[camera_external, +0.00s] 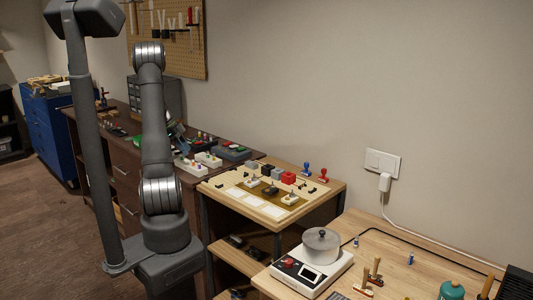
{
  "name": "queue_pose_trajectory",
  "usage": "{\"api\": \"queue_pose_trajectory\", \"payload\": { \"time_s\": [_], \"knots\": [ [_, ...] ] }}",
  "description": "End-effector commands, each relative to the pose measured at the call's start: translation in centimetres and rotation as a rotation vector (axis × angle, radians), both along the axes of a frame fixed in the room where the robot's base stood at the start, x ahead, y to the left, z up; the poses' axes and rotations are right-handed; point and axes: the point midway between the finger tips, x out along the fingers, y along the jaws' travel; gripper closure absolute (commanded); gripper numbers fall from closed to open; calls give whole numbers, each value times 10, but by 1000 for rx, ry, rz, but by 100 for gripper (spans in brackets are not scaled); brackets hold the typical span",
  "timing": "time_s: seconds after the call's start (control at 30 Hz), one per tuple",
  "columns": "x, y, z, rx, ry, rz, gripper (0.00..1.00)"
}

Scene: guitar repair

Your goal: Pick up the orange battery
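I cannot make out an orange battery in the external view. A small blue cylinder (411,259) stands on the light wooden table (395,250) at the lower right. Another small bluish cylinder (356,242) stands near the pot. My arm rises at the left of the view, in front of the dark workbench.
A pot (322,246) sits on a white device (310,272) on the right table. Wooden-handled items (374,270) and a teal container (451,290) stand nearby. A wooden board (233,194) with small parts lies on the middle table. The dark workbench (122,150) is cluttered.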

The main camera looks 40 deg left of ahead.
Motion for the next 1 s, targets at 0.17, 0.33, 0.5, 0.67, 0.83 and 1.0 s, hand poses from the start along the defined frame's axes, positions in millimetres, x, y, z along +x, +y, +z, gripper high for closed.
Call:
{"api": "queue_pose_trajectory", "payload": {
  "time_s": [0.17, 0.33, 0.5, 0.67, 0.83, 1.0],
  "knots": [
    [8, -3, -18, -3, 1, -1, 62],
    [18, -8, -40, -4, 2, -1, 62],
    [21, -11, -47, 1, 1, 0, 62],
    [21, -11, -47, 1, -1, 0, 62],
    [21, -11, -47, 0, 0, 0, 93],
    [21, -11, -47, 0, 0, 0, 100]
  ]
}}
